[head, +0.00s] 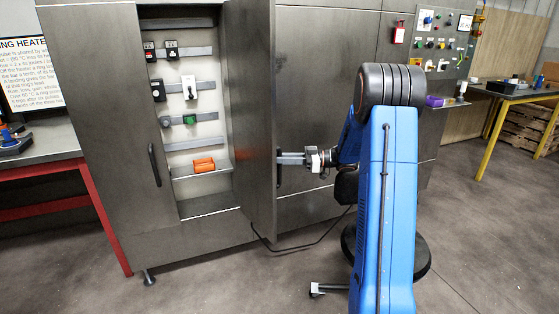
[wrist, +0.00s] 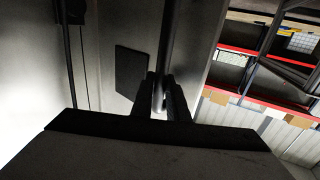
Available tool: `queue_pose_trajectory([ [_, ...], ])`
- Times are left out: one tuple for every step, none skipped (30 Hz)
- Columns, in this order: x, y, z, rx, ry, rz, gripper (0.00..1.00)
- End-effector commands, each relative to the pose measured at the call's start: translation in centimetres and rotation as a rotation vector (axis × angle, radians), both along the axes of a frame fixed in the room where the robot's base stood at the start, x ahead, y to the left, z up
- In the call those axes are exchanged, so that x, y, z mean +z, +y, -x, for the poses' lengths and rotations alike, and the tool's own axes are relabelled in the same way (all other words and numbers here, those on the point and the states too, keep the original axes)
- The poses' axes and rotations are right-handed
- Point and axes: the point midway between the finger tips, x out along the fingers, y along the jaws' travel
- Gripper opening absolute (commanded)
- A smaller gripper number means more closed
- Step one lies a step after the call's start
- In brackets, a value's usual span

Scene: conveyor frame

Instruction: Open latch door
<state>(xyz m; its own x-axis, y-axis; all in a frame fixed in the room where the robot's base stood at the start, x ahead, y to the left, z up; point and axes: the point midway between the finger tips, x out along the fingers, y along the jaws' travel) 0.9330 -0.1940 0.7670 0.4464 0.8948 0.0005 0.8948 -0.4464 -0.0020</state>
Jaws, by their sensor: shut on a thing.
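The grey metal cabinet door (head: 252,120) stands swung open, its edge pointing out toward me. Its dark bar handle (head: 279,167) is on the face toward my arm. My gripper (head: 284,160) reaches in from the right and meets the door at the handle. In the wrist view, my gripper's two dark fingers (wrist: 160,95) are closed around the handle bar (wrist: 166,45), which runs up between them. A dark flat plate (wrist: 130,72) shows left of the fingers. The latch mechanism itself cannot be made out.
The cabinet interior (head: 205,130) shows rails with switches and an orange part (head: 204,165) on a shelf. A second door (head: 110,120) with its own handle is at left. A black cable (head: 300,245) lies on the floor. A bench (head: 515,92) stands far right.

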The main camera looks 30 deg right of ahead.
Motion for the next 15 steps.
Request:
queue_pose_trajectory([
  [0.23,0.08,-0.24,-0.002,-0.004,0.0,0.0],
  [0.23,0.08,-0.24,-0.002,-0.004,0.0,0.0],
  [0.24,0.09,-0.24,-0.002,-0.004,0.0,0.0],
  [0.24,0.09,-0.24,-0.002,-0.004,0.0,0.0],
  [0.24,0.1,-0.24,-0.002,-0.004,0.0,0.0],
  [0.24,0.1,-0.24,-0.002,-0.004,0.0,0.0],
  [0.24,0.11,-0.25,-0.002,-0.004,0.0,0.19],
  [0.22,0.12,-0.23,-0.001,-0.004,0.0,0.26],
  [0.2,0.13,-0.21,-0.001,-0.004,0.0,0.26],
  [0.18,0.12,-0.19,-0.001,-0.003,0.0,0.26],
  [0.17,0.1,-0.17,-0.001,-0.003,0.0,0.26],
  [0.15,0.1,-0.16,-0.001,-0.003,0.0,0.26],
  [0.14,0.09,-0.15,-0.001,-0.002,0.0,0.26],
  [0.13,0.08,-0.13,-0.001,-0.002,0.0,0.26],
  [0.12,0.04,-0.1,-0.001,-0.002,0.0,0.26],
])
